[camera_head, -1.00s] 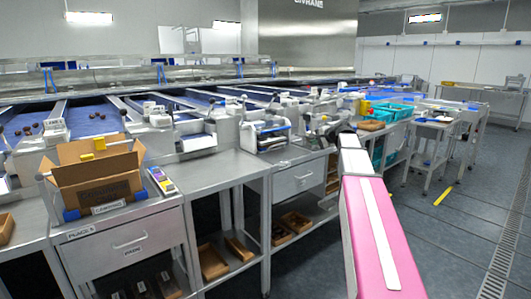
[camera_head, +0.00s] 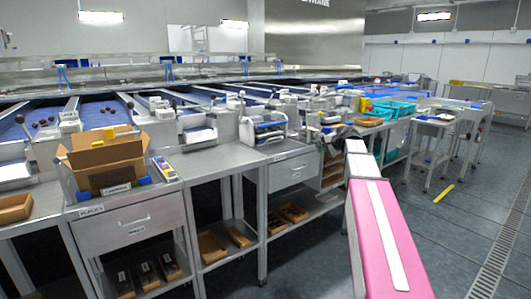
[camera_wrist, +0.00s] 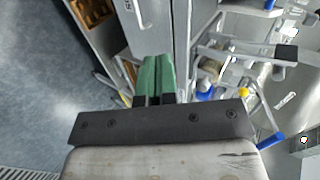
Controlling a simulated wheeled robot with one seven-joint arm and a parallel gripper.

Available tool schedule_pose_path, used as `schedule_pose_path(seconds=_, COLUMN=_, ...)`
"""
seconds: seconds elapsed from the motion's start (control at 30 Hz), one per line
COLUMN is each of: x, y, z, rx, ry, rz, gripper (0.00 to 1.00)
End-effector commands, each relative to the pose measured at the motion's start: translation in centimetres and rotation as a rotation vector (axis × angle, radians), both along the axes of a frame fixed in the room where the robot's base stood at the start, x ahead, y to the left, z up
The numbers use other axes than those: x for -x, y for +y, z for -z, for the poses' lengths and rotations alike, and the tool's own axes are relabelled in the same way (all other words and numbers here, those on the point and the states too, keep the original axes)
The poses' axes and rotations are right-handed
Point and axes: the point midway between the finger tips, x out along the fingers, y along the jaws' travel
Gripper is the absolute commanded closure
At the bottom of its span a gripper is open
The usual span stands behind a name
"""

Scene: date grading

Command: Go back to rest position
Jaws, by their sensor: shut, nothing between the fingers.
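My arm reaches forward from the lower right in the head view, with a pink link and a white strip along its top. Its far end is a pale section beside the row of steel benches (camera_head: 225,160). My gripper is not clearly visible in that view, hidden beyond the arm's end. In the wrist view my gripper (camera_wrist: 158,66) shows as two green fingers pressed together, with nothing between them. The fingers appear over the bench side and the grey floor.
A cardboard box (camera_head: 105,165) stands on the left bench above a drawer (camera_head: 130,220). Wooden trays (camera_head: 210,246) sit on lower shelves. Blue bins (camera_head: 392,110) stand on benches farther back.

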Motion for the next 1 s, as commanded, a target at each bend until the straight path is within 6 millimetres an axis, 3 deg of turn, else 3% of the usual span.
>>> schedule_pose_path(seconds=0.27, x=3.6, y=2.0, z=6.0, rx=0.122, ry=0.058, rz=-0.072, gripper=1.0)
schedule_pose_path(seconds=0.47, x=8.2, y=4.0, z=12.5, rx=0.262, ry=0.128, rz=-0.168, gripper=1.0)
schedule_pose_path(seconds=0.7, x=18.0, y=6.5, z=22.8, rx=0.516, ry=0.259, rz=-0.382, gripper=1.0)
schedule_pose_path(seconds=0.9, x=26.6, y=7.5, z=29.1, rx=0.713, ry=0.367, rz=-0.589, gripper=1.0)
schedule_pose_path(seconds=1.0, x=30.2, y=7.5, z=31.2, rx=0.789, ry=0.411, rz=-0.679, gripper=1.0)
